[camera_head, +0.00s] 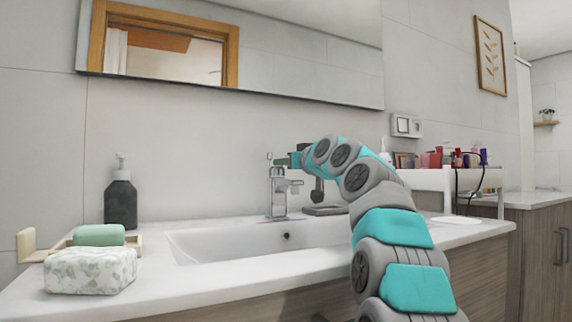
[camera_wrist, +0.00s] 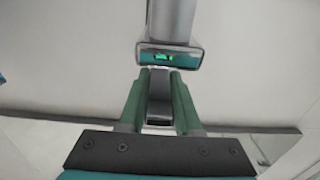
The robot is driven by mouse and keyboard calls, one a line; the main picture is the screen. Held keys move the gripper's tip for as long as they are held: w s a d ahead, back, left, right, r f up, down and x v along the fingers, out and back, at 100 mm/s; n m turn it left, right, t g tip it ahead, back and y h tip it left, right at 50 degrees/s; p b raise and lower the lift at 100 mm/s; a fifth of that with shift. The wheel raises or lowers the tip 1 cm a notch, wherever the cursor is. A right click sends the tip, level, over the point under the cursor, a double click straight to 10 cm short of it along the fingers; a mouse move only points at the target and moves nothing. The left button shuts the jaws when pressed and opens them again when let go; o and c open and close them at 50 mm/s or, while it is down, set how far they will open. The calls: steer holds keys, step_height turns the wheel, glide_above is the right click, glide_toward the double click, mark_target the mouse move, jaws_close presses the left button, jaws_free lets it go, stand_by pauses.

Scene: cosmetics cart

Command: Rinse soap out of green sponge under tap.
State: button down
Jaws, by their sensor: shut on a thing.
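The green sponge (camera_head: 99,235) appears as a rounded pale green block on a cream tray (camera_head: 133,240) at the left of the counter. The chrome tap (camera_head: 278,192) stands at the back of the white basin (camera_head: 200,248). My gripper (camera_head: 284,161) is at the top of the tap, far to the right of the sponge. In the wrist view, its two green fingers (camera_wrist: 158,78) are shut on the grey tap lever (camera_wrist: 159,108). The metal tap body (camera_wrist: 170,20) shows beyond the fingertips. No running water is visible.
A speckled block (camera_head: 92,270) sits in front of the sponge. A dark soap dispenser (camera_head: 121,198) stands behind. A mirror (camera_head: 300,60) hangs above the basin. A white cart (camera_head: 430,180) with cosmetics (camera_head: 455,158) stands at the right. The basin's left side is clear.

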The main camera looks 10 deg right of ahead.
steer(key=shift+r, duration=0.15)
steer(key=shift+r+g+p, duration=0.3)
steer(key=shift+r+p, duration=0.1)
steer(key=shift+p, duration=0.85)
steer(key=p, duration=0.1)
steer(key=g+p, duration=0.1)
steer(key=p, duration=0.1)
steer(key=shift+w+r+h, duration=0.1)
steer(key=shift+r+h, duration=0.15)
steer(key=shift+h, duration=0.05)
steer(key=shift+f, duration=0.3)
steer(key=c, duration=0.6)
jaws_free()
steer(key=b+v, duration=0.1)
steer(key=v, duration=0.6)
steer(key=shift+s+r, duration=0.15)
steer(key=shift+s, duration=0.15)
